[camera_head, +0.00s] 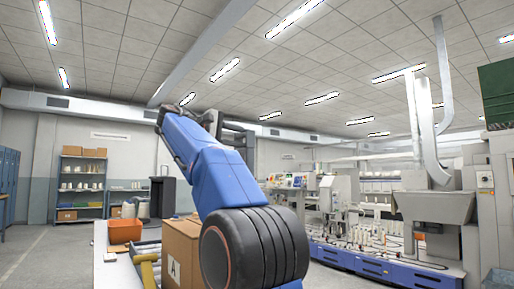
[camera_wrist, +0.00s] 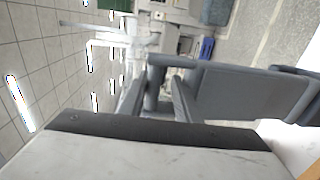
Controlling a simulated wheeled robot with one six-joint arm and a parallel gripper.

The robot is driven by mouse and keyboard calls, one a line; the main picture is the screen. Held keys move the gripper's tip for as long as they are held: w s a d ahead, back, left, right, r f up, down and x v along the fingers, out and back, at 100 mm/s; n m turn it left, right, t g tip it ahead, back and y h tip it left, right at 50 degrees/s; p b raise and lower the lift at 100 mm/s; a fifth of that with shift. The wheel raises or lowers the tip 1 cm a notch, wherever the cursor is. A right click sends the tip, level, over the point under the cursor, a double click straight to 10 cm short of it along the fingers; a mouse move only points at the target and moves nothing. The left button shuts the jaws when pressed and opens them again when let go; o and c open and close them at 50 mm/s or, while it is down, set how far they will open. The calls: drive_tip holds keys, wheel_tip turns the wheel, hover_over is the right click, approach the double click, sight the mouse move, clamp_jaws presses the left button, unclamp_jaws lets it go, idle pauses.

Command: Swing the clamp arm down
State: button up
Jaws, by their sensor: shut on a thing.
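The clamp arm (camera_wrist: 245,95) is a thick grey bar in the wrist view, reaching from near the fingers to the right edge. A grey handle post (camera_wrist: 152,88) at its end sits between the fingers of my gripper (camera_wrist: 156,100), which is shut on it. The wrist picture is turned sideways, with the ceiling at its left, so the clamp arm appears to stand roughly upright. In the head view, my gripper (camera_head: 236,130) is partly hidden behind my blue arm, and the clamp's lower part is hidden.
In the head view, a cardboard box (camera_head: 181,250) marked A stands beside my arm, with an orange bin (camera_head: 125,231) to its left. A yellow-ended item (camera_head: 147,271) is in front. Machines with spools (camera_head: 335,200) stand at the right; shelves (camera_head: 82,185) are at the back left.

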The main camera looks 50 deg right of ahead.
drive_tip(key=shift+f+v, duration=0.25)
drive_tip(key=shift+v, duration=0.9)
drive_tip(key=shift+f+v, duration=0.25)
drive_tip(key=shift+v, duration=0.9)
drive_tip(key=shift+f+v, duration=0.25)
drive_tip(key=shift+v, duration=0.85)
drive_tip(key=shift+c, duration=0.8)
drive_tip(key=o, duration=0.6)
drive_tip(key=shift+w+a, duration=0.2)
drive_tip(key=shift+o, duration=1.1)
drive_tip(key=shift+d, duration=0.1)
drive_tip(key=shift+r, duration=0.1)
drive_tip(key=w+a+f, duration=0.2)
drive_tip(key=a+f, duration=0.3)
drive_tip(key=a, duration=0.4)
drive_tip(key=shift+a, duration=0.25)
drive_tip(key=shift+w+a+f, duration=0.1)
drive_tip(key=shift+w, duration=0.05)
